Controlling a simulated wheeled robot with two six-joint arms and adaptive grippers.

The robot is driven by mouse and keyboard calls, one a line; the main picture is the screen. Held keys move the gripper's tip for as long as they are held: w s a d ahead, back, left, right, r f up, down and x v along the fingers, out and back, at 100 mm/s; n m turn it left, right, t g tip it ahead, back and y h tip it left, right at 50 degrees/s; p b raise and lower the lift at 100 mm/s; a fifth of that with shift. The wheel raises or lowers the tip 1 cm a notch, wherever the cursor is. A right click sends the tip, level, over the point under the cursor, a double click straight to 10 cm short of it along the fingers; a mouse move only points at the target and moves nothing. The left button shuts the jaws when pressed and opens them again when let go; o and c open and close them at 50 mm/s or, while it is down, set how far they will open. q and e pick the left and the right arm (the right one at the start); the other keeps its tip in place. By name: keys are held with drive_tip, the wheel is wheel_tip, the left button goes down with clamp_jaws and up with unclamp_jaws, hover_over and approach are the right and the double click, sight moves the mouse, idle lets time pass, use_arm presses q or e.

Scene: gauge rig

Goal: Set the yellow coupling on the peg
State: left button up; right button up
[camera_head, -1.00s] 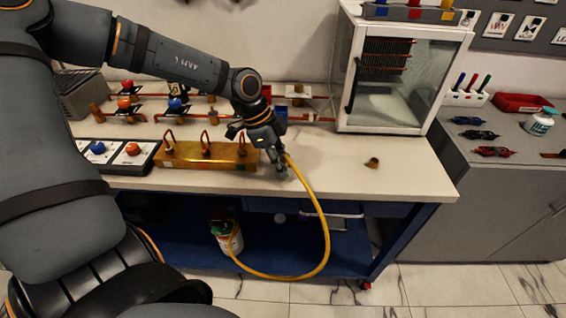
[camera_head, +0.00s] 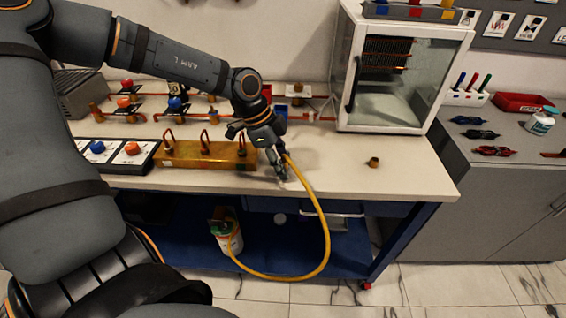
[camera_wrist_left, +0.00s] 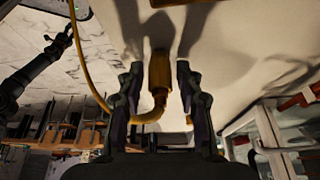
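The yellow coupling (camera_wrist_left: 159,75) is the brass-coloured end of the yellow hose (camera_head: 323,215). In the left wrist view it lies between the fingers of my left gripper (camera_wrist_left: 158,80), with a gap on each side. My left gripper (camera_head: 279,170) is open, low over the counter's front edge, right of the brass block; it hides the coupling in the head view. A small brass stub (camera_head: 373,162) stands on the counter to the right; I cannot tell if it is the peg. A dark arm, seemingly my right, shows at the left wrist view's left edge; its fingers are unclear.
The brass block (camera_head: 205,155) with copper loops is left of the gripper. The hose hangs over the counter edge to a canister (camera_head: 228,238) on the lower shelf. A glass-fronted cabinet (camera_head: 400,75) stands behind. The counter (camera_head: 330,160) around the stub is clear.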

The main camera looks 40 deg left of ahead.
use_arm(q)
drive_tip(key=shift+o, duration=0.2)
drive_tip(key=o, duration=0.5)
drive_tip(key=shift+o, duration=0.2)
wheel_tip(320, 180, up, 10)
idle(0.6)
